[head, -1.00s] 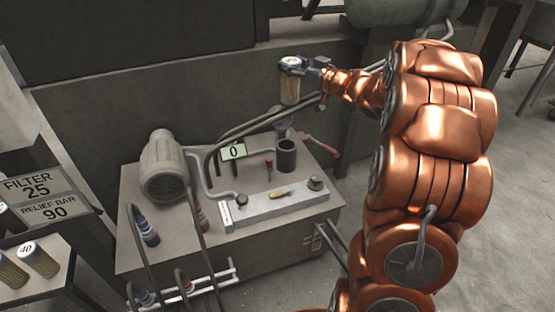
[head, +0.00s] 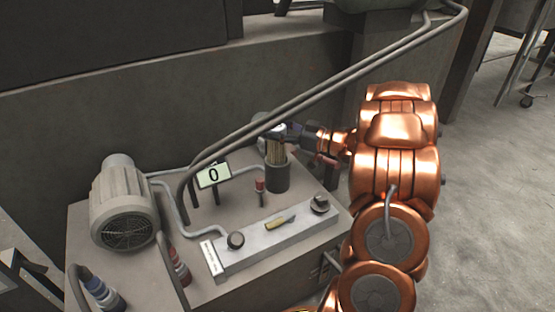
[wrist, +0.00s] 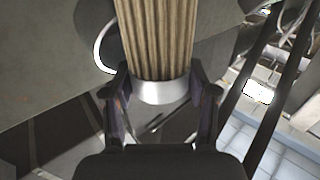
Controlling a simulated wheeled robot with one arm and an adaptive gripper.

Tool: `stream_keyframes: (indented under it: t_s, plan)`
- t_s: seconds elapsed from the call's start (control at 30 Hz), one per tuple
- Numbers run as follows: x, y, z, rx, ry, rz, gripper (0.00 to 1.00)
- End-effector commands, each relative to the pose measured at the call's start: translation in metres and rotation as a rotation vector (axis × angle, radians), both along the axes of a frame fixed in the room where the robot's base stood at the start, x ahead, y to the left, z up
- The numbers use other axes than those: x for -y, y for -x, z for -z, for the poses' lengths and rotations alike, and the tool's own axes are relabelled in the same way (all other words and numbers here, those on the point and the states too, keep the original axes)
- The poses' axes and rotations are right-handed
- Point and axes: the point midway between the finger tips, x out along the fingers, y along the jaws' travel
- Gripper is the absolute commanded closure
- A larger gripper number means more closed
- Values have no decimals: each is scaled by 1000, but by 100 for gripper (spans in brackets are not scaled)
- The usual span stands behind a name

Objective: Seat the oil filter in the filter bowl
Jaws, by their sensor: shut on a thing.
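The oil filter is a tan pleated cylinder (head: 275,152) with a pale end cap. My gripper (head: 279,131) is shut on its upper end and holds it upright over the dark, open-topped filter bowl (head: 277,180). The filter's lower end is hidden at the bowl's rim and looks to be inside the mouth; how deep I cannot tell. In the wrist view the filter's pleats (wrist: 156,38) and silver cap show between the two fingers of my gripper (wrist: 160,88). The bowl is not clearly recognisable there.
The bowl stands on a power unit's top plate. A motor (head: 123,205), a display reading 0 (head: 213,175), a red-capped fitting (head: 260,185) and a block with knobs (head: 270,240) stand around it. A red-handled lever (head: 327,160) is close to the right.

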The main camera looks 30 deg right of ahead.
Motion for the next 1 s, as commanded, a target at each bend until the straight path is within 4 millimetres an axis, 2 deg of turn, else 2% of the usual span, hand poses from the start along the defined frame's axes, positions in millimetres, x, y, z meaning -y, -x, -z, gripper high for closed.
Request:
stream_keyframes:
  t_s: [0.03,0.1,0.33,0.5,0.6,0.77,0.8,1.0]
  plan:
    - [-1,0,15,-2,-3,-1,100]
    - [-1,0,27,-3,-5,-1,100]
    - [0,0,45,-3,-3,-1,100]
    - [1,0,67,-3,-2,2,100]
    - [1,0,73,-2,-1,3,100]
    - [1,0,71,-1,1,2,100]
    - [1,0,71,-1,0,2,40]
    - [1,0,71,-1,0,2,20]
